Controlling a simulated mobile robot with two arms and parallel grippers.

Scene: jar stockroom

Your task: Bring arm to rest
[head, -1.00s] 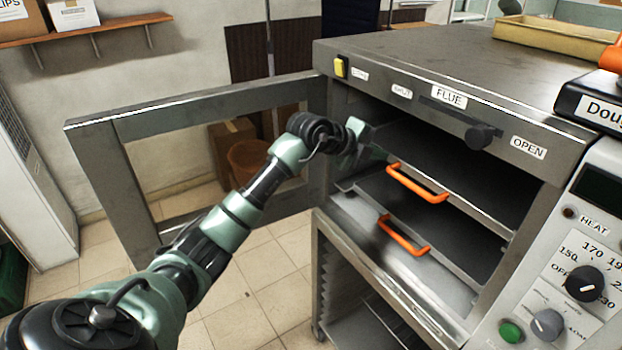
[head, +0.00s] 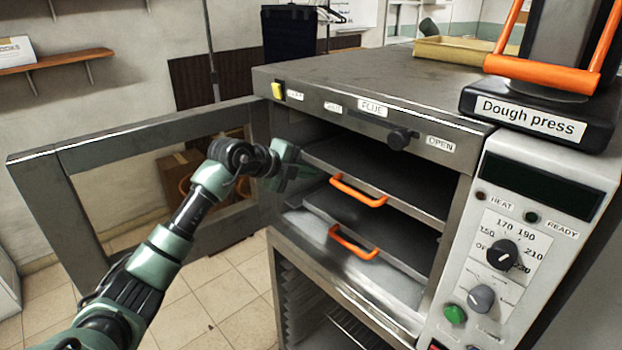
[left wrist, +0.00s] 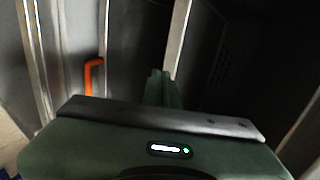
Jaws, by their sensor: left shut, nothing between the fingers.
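My left arm reaches in from the lower left of the head view, and its gripper (head: 302,172) is at the left side of the open oven mouth, beside the upper tray's orange handle (head: 358,190). In the left wrist view the fingers (left wrist: 160,88) are together with nothing between them. The orange handle (left wrist: 92,76) shows to their left, apart from them. My right gripper is not in view.
The oven door (head: 85,140) stands open on the left, close behind my left arm. A lower tray handle (head: 352,243) sticks out under the upper one. The control panel (head: 500,250) and dough press (head: 540,117) are at right.

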